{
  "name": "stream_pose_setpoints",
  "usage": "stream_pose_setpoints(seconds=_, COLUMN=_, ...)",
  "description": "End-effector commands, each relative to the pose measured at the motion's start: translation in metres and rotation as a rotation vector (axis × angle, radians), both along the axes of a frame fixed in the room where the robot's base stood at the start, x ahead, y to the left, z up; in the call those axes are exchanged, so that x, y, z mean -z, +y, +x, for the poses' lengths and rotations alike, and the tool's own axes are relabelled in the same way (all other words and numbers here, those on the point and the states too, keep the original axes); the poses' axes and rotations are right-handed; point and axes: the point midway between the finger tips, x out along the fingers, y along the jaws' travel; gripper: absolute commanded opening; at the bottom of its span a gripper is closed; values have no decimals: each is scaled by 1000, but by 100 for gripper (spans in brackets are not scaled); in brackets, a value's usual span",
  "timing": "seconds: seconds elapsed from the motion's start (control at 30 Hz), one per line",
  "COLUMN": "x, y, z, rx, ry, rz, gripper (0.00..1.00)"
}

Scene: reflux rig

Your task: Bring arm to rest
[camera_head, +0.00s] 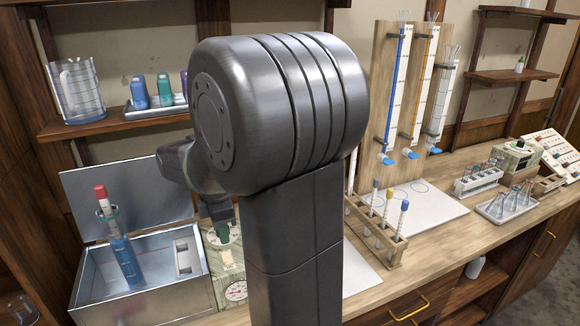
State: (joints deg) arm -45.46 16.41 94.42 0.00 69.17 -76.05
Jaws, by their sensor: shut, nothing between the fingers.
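My dark grey arm fills the middle of the head view, its upright link and large rounded joint close to the camera. Its far end reaches left behind the joint and bends downward. My gripper (217,208) shows small and dark there, pointing down, shut and empty. It is over or in front of a pale box with dials (235,291), near a green part (223,233); I cannot tell whether they touch. Much of the forearm is hidden behind the large joint.
Left of the gripper, an open metal box (150,306) holds a blue bottle (124,262) with a red-capped tube. A wooden rack (388,246) with capped tubes stands right of my arm. Tall burettes on a wooden board (381,85) stand behind. A shelf (95,126) hangs at left.

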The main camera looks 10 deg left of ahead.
Motion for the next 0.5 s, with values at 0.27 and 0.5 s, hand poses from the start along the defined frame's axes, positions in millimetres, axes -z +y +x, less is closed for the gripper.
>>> stream_pose_setpoints(seconds=0.27, x=30, y=0, z=0, rx=0, ry=1, rz=-1, gripper=0)
stream_pose_setpoints(seconds=0.5, x=57, y=0, z=0, rx=0, ry=0, rz=0, gripper=0)
